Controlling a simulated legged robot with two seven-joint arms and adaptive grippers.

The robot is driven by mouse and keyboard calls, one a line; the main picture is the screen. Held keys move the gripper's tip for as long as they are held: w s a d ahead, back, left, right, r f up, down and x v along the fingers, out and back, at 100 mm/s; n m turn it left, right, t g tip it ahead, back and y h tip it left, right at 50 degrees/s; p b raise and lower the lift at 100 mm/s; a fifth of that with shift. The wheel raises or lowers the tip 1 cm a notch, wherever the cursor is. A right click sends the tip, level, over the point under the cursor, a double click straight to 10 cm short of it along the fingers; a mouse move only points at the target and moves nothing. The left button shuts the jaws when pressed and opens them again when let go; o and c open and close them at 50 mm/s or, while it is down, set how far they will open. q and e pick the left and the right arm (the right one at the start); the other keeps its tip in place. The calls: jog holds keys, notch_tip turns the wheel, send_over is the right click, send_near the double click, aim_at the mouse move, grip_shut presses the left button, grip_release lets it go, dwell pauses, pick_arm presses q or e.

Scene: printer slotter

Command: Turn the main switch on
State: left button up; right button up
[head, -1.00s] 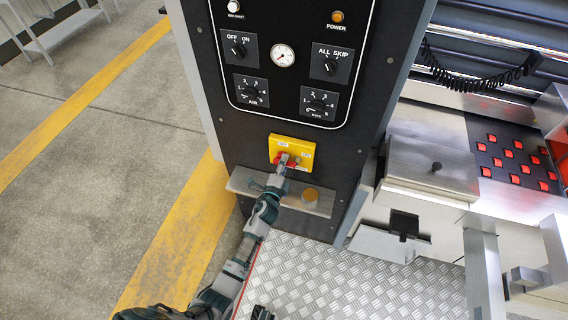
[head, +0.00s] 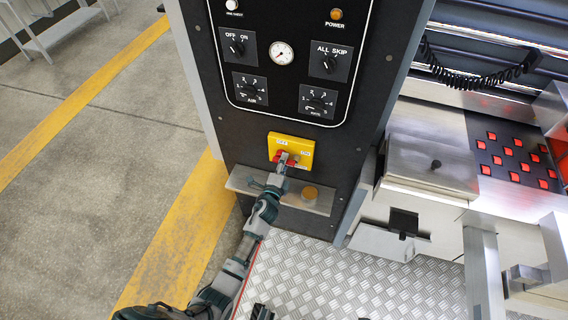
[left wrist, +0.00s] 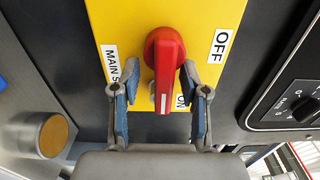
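The main switch is a red rotary handle (left wrist: 164,60) on a yellow plate (left wrist: 215,18). In the left wrist view its white-lined tip points down, next to the "ON" label, which is partly hidden; "OFF" is at upper right. My left gripper (left wrist: 160,100) has one finger on each side of the handle. A gap shows on the left; the right finger is very near or touching. In the head view my left gripper (head: 281,168) reaches the red handle (head: 290,158) on the yellow plate (head: 300,143), covering part of it. My right gripper does not clearly show.
A metal ledge (head: 240,181) with a round orange-brown button (head: 310,193) juts out below the switch. Above is a black control panel (head: 283,85) with several knobs and a gauge. A metal machine body (head: 430,165) stands right. Open floor lies left.

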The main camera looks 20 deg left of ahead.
pick_arm(q)
jog(key=s, duration=1.2)
jog(key=shift+a, duration=0.2)
pick_arm(e)
jog(key=shift+r, duration=0.1)
pick_arm(q)
jog(key=s+a+f+n+g+y+p, duration=0.15)
jog(key=s+f+n+g, duration=0.45)
jog(key=f, duration=0.6)
jog(key=s+a+f+n+g+p, duration=0.1)
jog(key=s+a+f+n+g, duration=0.25)
jog(key=s+f, duration=0.7)
jog(key=s+f+n+g+p, duration=0.1)
jog(key=s+f+n+g, duration=0.2)
jog(key=s+f, duration=0.3)
jog(key=s+d+f+n+g+h, duration=0.1)
jog(key=s+f+n+g, duration=0.3)
jog(key=s, duration=1)
notch_tip(320, 180, down, 3)
jog(key=shift+s+p, duration=0.15)
jog(key=shift+p, duration=0.25)
pick_arm(e)
jog(key=s+f, duration=0.4)
jog(key=f, duration=0.6)
jog(key=shift+s+d+f, duration=0.2)
jog(key=shift+d+f, duration=0.05)
jog(key=shift+f, duration=0.05)
